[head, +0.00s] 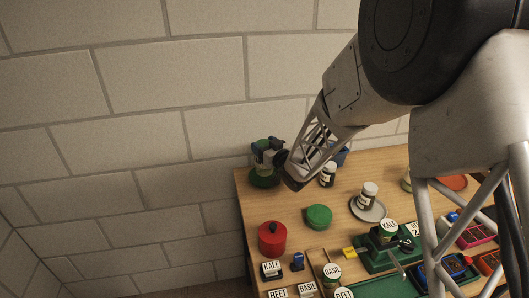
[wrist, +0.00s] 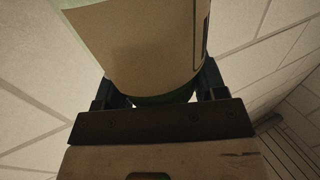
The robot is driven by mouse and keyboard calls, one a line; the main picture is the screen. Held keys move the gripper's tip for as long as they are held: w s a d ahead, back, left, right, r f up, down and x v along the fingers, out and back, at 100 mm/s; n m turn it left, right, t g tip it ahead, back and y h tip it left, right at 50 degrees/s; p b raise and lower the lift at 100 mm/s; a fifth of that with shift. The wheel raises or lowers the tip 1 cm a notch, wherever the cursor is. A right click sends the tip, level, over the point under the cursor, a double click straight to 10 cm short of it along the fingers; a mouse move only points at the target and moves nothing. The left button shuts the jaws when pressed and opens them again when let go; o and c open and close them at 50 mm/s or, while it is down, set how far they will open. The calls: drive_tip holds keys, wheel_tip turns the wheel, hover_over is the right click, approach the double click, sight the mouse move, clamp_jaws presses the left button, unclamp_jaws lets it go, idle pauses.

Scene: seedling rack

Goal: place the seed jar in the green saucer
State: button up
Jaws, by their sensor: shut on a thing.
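My gripper (head: 268,157) is at the far left corner of the table, shut on a jar with a green top (head: 262,144), which looks like the seed jar. In the wrist view the jar (wrist: 150,45) fills the space between the fingers, showing a broad cream label and a green edge. The green saucer (head: 264,181) lies on the table right below the gripper and the jar. The jar looks roughly upright. The gripper partly covers the jar, and I cannot tell whether the jar's base touches the saucer.
A white-lidded jar (head: 327,174) and a blue pot (head: 342,156) stand right of the gripper. Another jar (head: 368,194) is on a grey saucer (head: 376,212). A green round item (head: 319,216) and red pot (head: 272,240) stand nearer. A brick wall (head: 150,140) is close behind.

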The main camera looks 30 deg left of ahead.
drive_tip(key=shift+f, duration=1.25)
drive_tip(key=o, duration=1.5)
drive_tip(key=shift+f, duration=0.15)
drive_tip(key=shift+c, duration=0.2)
drive_tip(key=v, duration=1.2)
